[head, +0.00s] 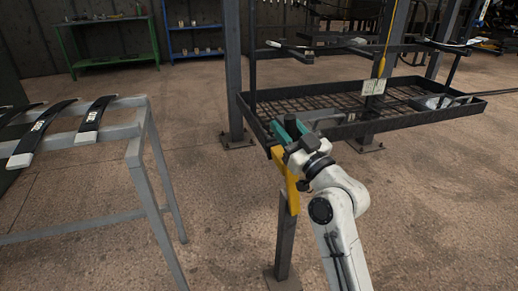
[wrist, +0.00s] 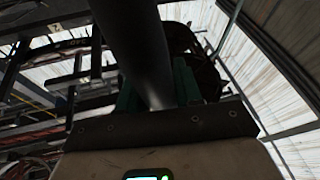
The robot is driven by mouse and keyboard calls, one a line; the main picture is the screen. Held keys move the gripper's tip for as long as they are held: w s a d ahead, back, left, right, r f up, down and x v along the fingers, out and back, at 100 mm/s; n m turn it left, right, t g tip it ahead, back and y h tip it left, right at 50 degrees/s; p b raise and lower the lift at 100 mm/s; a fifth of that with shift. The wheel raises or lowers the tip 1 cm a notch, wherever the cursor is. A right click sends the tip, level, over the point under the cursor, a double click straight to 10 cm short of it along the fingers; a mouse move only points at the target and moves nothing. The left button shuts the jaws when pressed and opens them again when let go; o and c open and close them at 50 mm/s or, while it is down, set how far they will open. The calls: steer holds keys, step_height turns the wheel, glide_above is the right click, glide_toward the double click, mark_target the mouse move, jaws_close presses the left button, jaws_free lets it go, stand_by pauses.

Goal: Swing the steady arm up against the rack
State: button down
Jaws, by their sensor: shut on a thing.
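The rack (head: 355,132) is a dark hanging frame with a mesh tray, right of centre in the head view. A yellow bracket (head: 291,182) tops a grey post (head: 285,235) in front of the rack's near left corner. My gripper (head: 289,130), with green fingers, is at the bracket's top beside that corner. In the wrist view the gripper (wrist: 157,92) is shut on a thick dark round bar (wrist: 138,40), which seems to be the steady arm. My gripper hides much of it in the head view; whether it touches the rack cannot be told.
A grey metal stand (head: 140,130) with several dark curved leaf springs (head: 95,115) is on the left. Rack uprights (head: 233,75) stand behind. Floor is open between the stand and the post.

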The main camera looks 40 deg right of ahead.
steer(key=shift+s+d+r+m+h+b, duration=0.1)
steer(key=shift+s+d+m+h+b, duration=0.25)
steer(key=shift+d, duration=0.5)
steer(key=shift+s+d+f+m+h+b, duration=0.1)
steer(key=shift+s+d+m+h, duration=0.1)
steer(key=shift+d+m, duration=0.5)
steer(key=shift+s+d+r+m+h+b, duration=0.15)
steer(key=shift+s+d+m+h, duration=0.15)
steer(key=shift+d, duration=0.75)
steer(key=c, duration=0.8)
jaws_free()
steer(key=shift+d, duration=0.15)
steer(key=shift+c, duration=0.2)
steer(key=b+v, duration=0.1)
steer(key=v, duration=1)
steer(key=shift+w, duration=0.15)
